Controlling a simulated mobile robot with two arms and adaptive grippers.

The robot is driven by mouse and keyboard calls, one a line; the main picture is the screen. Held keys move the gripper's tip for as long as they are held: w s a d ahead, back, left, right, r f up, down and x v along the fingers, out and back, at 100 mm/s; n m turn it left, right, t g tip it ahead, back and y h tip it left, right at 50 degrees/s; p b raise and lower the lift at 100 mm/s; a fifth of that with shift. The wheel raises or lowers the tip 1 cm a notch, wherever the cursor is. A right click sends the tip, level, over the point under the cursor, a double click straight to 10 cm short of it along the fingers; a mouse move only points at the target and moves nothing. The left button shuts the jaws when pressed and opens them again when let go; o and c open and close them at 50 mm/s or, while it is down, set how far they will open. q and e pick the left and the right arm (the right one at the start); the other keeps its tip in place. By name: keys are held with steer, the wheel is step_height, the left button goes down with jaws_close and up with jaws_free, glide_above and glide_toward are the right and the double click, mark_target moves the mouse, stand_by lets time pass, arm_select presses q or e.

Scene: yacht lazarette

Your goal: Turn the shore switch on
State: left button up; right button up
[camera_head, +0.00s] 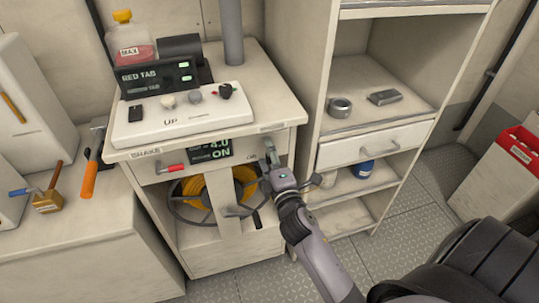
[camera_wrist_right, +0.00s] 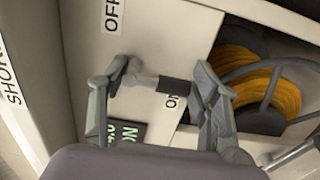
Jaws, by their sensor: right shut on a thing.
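The shore switch shows in the right wrist view as a lever (camera_wrist_right: 160,82) with a grey stem and a dark sleeve. A SHORE label (camera_wrist_right: 10,75) is at the left edge. My right gripper (camera_wrist_right: 163,78) is shut on the lever, one finger at each side. In the head view my right gripper (camera_head: 271,168) is at the right end of the cabinet front, largely covering the switch. My left gripper is not in view.
A yellow hose reel (camera_head: 207,190) is below. An open shelf with a drawer (camera_head: 375,146) stands close to the right. A hammer (camera_head: 92,165) lies at left.

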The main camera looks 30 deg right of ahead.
steer(key=shift+f, duration=0.3)
steer(key=o, duration=1.1)
steer(key=shift+r, duration=0.15)
steer(key=shift+o, duration=0.2)
steer(key=shift+s, duration=0.2)
steer(key=v, duration=0.7)
